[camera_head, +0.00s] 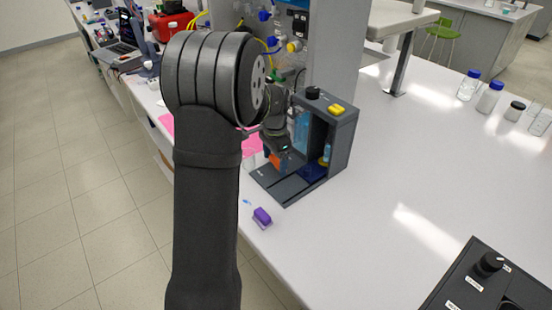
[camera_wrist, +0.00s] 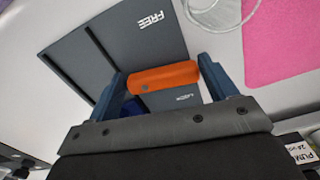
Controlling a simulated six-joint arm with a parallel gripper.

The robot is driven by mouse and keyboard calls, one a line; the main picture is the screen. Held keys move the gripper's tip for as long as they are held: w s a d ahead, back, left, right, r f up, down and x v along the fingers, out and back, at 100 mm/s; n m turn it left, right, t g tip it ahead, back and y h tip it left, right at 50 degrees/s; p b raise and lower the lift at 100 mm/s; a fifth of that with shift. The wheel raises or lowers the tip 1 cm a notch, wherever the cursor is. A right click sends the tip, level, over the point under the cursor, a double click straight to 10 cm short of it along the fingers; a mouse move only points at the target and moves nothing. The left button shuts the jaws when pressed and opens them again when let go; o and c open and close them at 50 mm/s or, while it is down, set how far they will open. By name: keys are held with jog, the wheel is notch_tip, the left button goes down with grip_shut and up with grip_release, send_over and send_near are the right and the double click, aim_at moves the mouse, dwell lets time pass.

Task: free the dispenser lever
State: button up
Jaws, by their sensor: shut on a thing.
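The dispenser (camera_head: 341,139) is a dark grey open-fronted housing on the white bench in the head view, with a flat base plate (camera_head: 289,190). Its orange lever (camera_wrist: 165,77) lies between my fingers in the wrist view, and a bit of orange shows in the head view (camera_head: 274,160). My gripper (camera_wrist: 163,82) is shut on the lever, one finger at each end. Upside-down lettering that seems to read LOCK is close beside the lever. The word FREE (camera_wrist: 151,20) is farther off on the plate. My arm hides part of the dispenser's left side.
A purple block (camera_head: 262,216) sits near the bench's front edge. A pink sheet (camera_wrist: 285,40) lies beside the base plate. A dark control box (camera_head: 490,285) with a black knob is at the lower right. Bottles stand at the far right. The bench right of the dispenser is clear.

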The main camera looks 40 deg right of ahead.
jog(key=n, duration=0.3)
jog(key=shift+s+a+n, duration=0.15)
jog(key=shift+a+n, duration=0.15)
jog(key=shift+a, duration=0.05)
jog(key=shift+s+a+n, duration=0.15)
jog(key=shift+n, duration=0.8)
jog(key=shift+s+a+n, duration=0.1)
jog(key=shift+s+n, duration=0.05)
jog(key=shift+n, duration=0.8)
jog(key=o, duration=1)
notch_tip(320, 180, up, 18)
jog(key=shift+f, duration=0.25)
jog(key=shift+f, duration=0.1)
notch_tip(320, 180, down, 17)
jog(key=shift+f, duration=0.2)
